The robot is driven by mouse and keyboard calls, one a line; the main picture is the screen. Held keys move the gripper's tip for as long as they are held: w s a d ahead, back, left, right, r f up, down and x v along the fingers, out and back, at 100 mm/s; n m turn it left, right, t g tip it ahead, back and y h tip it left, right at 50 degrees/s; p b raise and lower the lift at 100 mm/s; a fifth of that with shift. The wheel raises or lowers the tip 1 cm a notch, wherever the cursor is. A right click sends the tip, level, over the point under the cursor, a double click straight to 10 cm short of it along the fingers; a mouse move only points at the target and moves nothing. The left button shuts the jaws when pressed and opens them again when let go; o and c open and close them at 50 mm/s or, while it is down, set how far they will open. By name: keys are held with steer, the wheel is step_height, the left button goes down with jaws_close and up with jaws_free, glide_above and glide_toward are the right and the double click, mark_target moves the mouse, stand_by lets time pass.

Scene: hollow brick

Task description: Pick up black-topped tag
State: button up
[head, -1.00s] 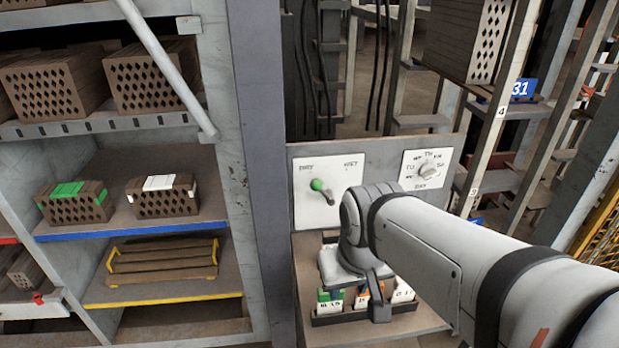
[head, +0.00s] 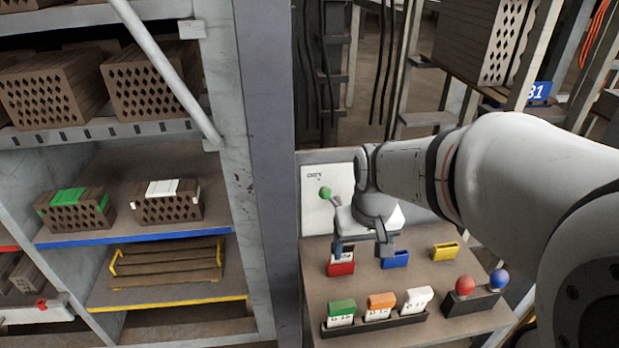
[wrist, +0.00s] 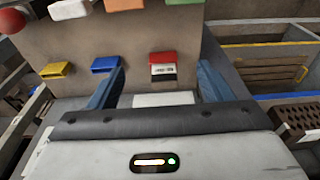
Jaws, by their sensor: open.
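The black-topped tag (wrist: 163,71) shows in the wrist view as a small white card with a black band, at the red holder (wrist: 162,58). In the head view the tag (head: 347,254) stands in the red holder (head: 341,269), partly hidden by a finger. My gripper (head: 362,248) is open and empty, pointing down over the back of the bench near the red and blue holders. In the wrist view the tag lies between the two blue-grey fingers of my gripper (wrist: 163,75); whether they are level with it I cannot tell.
A blue holder (head: 396,260) and a yellow holder (head: 445,251) stand to the right. In front is a black rack (head: 375,323) with green, orange and white tags. A box with red and blue knobs (head: 470,305) stands at right. A panel (head: 322,185) rises behind.

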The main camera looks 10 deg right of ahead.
steer(key=shift+o, duration=0.2)
steer(key=shift+g, duration=0.5)
steer(key=w, duration=0.2)
steer(key=w+p, duration=0.1)
steer(key=w+f+p, duration=0.1)
steer(key=w, duration=0.1)
steer(key=shift+w+a, duration=0.1)
steer(key=shift+w, duration=0.25)
steer(key=shift+g, duration=0.4)
steer(key=w+f, duration=0.1)
steer(key=w, duration=0.1)
steer(key=w+f+p, duration=0.1)
steer(key=w, duration=0.1)
steer(key=w+f+p, duration=0.1)
steer(key=f, duration=0.1)
steer(key=shift+w+f, duration=0.1)
steer(key=shift+w, duration=0.3)
steer(key=shift+w+f, duration=0.2)
steer(key=shift+f, duration=0.4)
steer(key=f, duration=0.2)
steer(key=f+p, duration=0.1)
steer(key=f, duration=0.1)
steer(key=f+p, duration=0.1)
steer(key=f, duration=0.2)
steer(key=shift+s+f, duration=0.1)
steer(key=shift+s, duration=0.3)
steer(key=shift+c, duration=0.6)
steer(key=c, duration=0.9)
steer(key=shift+c, duration=0.2)
